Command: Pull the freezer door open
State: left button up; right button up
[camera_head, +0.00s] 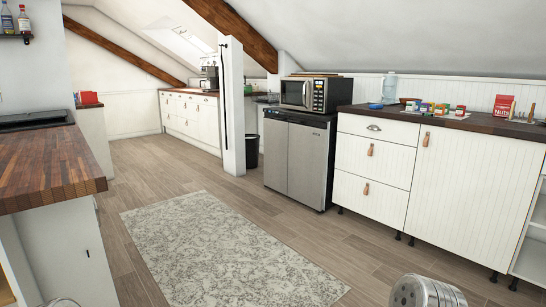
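A low steel-fronted appliance with two upright doors (300,158), which looks like the fridge-freezer, stands on the floor right of the middle. Both of its doors look shut, with a dark seam between them. I cannot tell which door is the freezer's. Neither of my grippers can be made out. A grey rounded part with holes shows at the bottom edge, right of the middle, and a small pale piece at the bottom left; these may be parts of my arms. Nothing of mine is near the doors.
A microwave (309,94) sits on top of the appliance. White drawers (372,165) adjoin its right side; a white post (232,108) and a dark bin (251,151) are to its left. A wood-topped counter (45,168) stands at left. A grey rug (225,255) lies on the open floor between.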

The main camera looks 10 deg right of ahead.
aim_at(275, 125)
jog(key=i+l+z, duration=0.1)
jog(key=i, duration=0.85)
jog(key=i+l, duration=0.25)
jog(key=i, duration=0.65)
jog(key=z, duration=0.05)
